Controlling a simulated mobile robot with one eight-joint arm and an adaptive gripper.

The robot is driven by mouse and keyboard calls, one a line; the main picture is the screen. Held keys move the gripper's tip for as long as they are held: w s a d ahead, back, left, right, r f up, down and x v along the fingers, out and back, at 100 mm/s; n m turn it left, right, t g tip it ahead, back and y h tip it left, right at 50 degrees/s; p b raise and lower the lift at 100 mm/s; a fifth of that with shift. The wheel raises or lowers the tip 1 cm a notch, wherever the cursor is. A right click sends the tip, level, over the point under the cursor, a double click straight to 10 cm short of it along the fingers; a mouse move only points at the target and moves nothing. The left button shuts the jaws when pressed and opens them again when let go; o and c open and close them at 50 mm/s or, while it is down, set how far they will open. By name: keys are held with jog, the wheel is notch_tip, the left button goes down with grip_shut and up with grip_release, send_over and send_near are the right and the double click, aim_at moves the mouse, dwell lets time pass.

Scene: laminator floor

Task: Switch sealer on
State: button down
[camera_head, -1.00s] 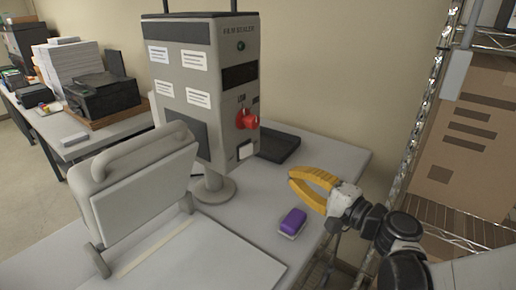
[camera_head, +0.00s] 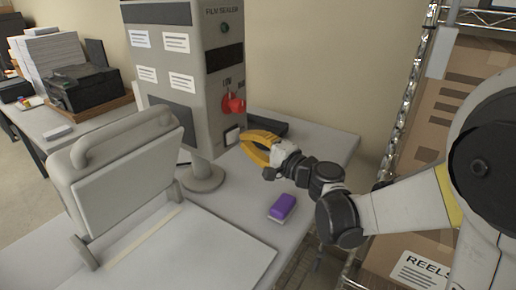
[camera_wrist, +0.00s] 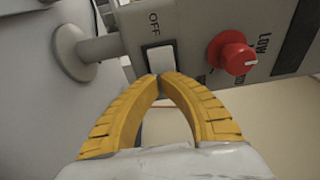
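The film sealer (camera_head: 186,90) is a grey upright unit on a post, standing on the table. Its front carries a red knob (camera_head: 234,105), a dark green lamp (camera_head: 225,28) and a white rocker switch (camera_head: 232,136) low down. In the wrist view the rocker switch (camera_wrist: 160,59) sits beside the word OFF, with the red knob (camera_wrist: 237,58) to its right. My gripper (camera_head: 245,138) has yellow fingers, and its tips are just in front of the switch. In the wrist view its fingertips (camera_wrist: 161,76) meet at the switch's lower edge, with nothing held. Whether they touch the switch I cannot tell.
A purple block (camera_head: 282,207) lies on the table below my arm. A hinged grey press (camera_head: 125,170) stands at the left front. A dark tray (camera_head: 268,126) lies behind my gripper. A wire shelf with cardboard boxes (camera_head: 455,130) stands at the right.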

jog(key=shift+w+a, duration=0.3)
